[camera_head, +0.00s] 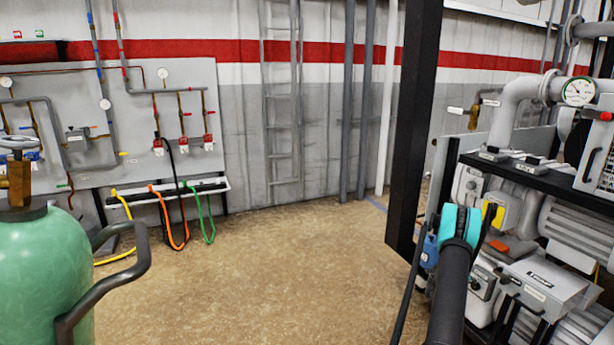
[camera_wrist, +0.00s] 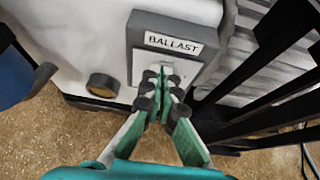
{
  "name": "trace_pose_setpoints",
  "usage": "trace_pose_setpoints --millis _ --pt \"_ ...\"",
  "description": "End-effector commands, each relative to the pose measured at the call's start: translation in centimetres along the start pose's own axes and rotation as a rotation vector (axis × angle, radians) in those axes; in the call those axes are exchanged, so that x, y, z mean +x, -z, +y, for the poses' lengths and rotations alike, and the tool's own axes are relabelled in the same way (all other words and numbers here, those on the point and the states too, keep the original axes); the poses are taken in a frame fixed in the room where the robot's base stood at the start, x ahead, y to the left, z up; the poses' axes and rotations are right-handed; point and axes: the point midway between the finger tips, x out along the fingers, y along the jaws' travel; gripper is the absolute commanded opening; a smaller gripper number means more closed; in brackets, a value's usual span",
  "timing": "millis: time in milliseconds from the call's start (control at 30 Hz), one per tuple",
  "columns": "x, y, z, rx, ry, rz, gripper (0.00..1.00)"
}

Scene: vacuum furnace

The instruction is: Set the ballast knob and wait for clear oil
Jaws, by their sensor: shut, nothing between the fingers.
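The ballast panel (camera_wrist: 172,40) is a dark-framed plate labelled BALLAST on the pale pump housing in the wrist view. My gripper (camera_wrist: 163,77) is shut with its fingertips together, in front of the panel's light face just below the label. I cannot tell whether the tips touch it. The ballast knob cannot be made out; the fingers cover the middle of the panel. A round amber-brown sight glass (camera_wrist: 102,85) with a dark rim sits left of the panel. Its oil's clarity cannot be judged. In the head view my teal-and-black arm reaches to the pump; the fingertips are hidden.
Black frame bars (camera_wrist: 265,65) run close right of my gripper. In the head view a tall black post (camera_head: 412,130) stands left of the pump rack, with a pressure gauge (camera_head: 577,91) above. A green gas cylinder (camera_head: 45,275) stands left. The middle floor is clear.

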Motion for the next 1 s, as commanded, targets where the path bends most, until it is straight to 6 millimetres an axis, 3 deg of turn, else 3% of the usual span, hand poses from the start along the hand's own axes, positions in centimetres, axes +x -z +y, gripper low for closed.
trace_pose_setpoints --millis 1000 --pt "0.10 0.15 -0.87 0.000 0.000 0.000 0.00"
